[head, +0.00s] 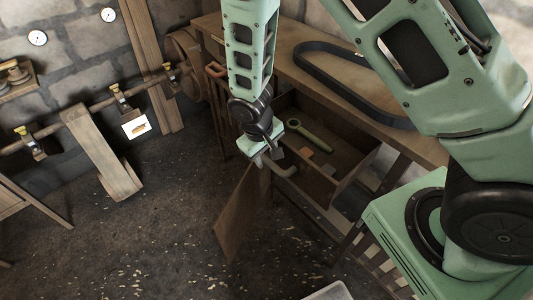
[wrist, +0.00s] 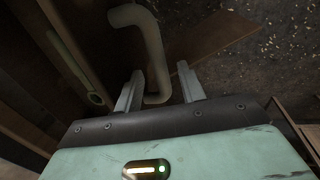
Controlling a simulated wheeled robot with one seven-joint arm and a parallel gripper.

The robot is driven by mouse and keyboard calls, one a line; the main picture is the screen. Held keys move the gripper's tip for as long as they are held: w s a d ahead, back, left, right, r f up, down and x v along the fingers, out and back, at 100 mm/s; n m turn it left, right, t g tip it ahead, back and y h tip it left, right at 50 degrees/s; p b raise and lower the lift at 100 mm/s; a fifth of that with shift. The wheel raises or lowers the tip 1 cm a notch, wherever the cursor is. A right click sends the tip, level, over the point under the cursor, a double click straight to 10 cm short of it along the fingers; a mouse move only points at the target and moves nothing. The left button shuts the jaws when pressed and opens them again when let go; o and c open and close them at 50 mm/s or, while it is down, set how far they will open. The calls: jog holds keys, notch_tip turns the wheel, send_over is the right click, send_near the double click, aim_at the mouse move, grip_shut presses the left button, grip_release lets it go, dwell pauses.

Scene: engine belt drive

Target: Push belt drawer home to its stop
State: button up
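The belt drawer (head: 318,186) is a wooden drawer standing pulled out from under the workbench. A green-handled tool (head: 309,136) and a few small pieces lie inside it. Its pale, bent bar handle (head: 287,169) is on the front; the handle also shows in the wrist view (wrist: 150,42). My gripper (head: 268,157) is at the drawer's front, by the handle. In the wrist view my gripper (wrist: 160,86) has its fingers apart, with one end of the handle between them, closer to the left finger. I cannot tell whether a finger touches it.
A black belt (head: 308,68) lies on the workbench (head: 285,60). A brown wooden panel (head: 237,220) stands below the drawer front. The floor (head: 170,225) at lower left is mostly open.

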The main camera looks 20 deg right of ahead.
jog(key=shift+d+f, duration=0.1)
jog(key=shift+f, duration=0.45)
grip_shut()
jog(key=w+d, duration=0.1)
jog(key=d, duration=0.3)
jog(key=w+d, duration=0.2)
jog(key=d, duration=0.3)
jog(key=w+d+b, duration=0.1)
jog(key=w+d, duration=0.1)
jog(key=d, duration=0.3)
jog(key=shift+d, duration=0.1)
grip_release()
jog(key=shift+s, duration=0.1)
jog(key=s+a+r+b, duration=0.1)
jog(key=a+r+b, duration=0.2)
jog(key=r, duration=1.4)
